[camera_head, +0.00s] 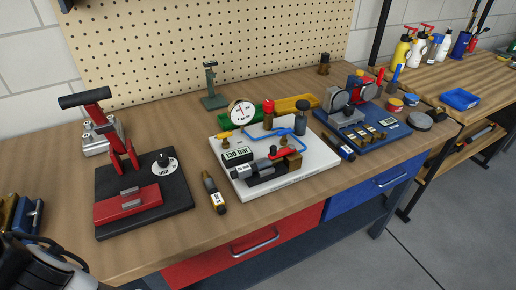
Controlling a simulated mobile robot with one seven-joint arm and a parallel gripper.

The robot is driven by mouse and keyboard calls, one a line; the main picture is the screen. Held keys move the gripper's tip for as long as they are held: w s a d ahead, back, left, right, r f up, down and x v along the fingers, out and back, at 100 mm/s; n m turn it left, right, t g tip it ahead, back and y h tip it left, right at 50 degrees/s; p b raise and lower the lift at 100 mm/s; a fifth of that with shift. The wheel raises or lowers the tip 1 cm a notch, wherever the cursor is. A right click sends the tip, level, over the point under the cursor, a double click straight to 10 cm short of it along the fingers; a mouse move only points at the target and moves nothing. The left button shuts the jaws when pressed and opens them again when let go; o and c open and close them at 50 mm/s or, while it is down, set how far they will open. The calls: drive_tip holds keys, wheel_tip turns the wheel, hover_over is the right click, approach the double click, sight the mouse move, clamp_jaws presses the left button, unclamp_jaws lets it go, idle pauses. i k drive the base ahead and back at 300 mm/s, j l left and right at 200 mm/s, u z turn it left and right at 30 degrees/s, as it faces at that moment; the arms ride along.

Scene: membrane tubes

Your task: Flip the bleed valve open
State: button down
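A white test board (318,158) stands in the middle of the workbench. It carries a round pressure gauge (242,112), a blue tube (262,134), a digital readout (237,155) and a dark cylindrical body with brass fittings. A small orange lever (224,135) sits at its left, and a red handle (281,152) sits on the brass block at its front right. I cannot tell which of these is the bleed valve, or whether it is open. My gripper's fingers do not show; a dark and white part at the bottom left looks like my arm.
A black base with a red lever press (112,140) stands left of the board. A labelled tube (213,192) lies between them. A blue-based fixture (395,128) is to the right, with a tube (335,146) beside it. The bench's front strip is mostly clear.

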sight(283, 133)
drive_tip(key=i+z, duration=0.1)
drive_tip(key=z, duration=0.25)
drive_tip(key=i+j+z, duration=0.1)
drive_tip(key=z, duration=0.25)
drive_tip(key=i+j+z, duration=0.1)
drive_tip(key=z, duration=0.25)
drive_tip(key=j, duration=0.1)
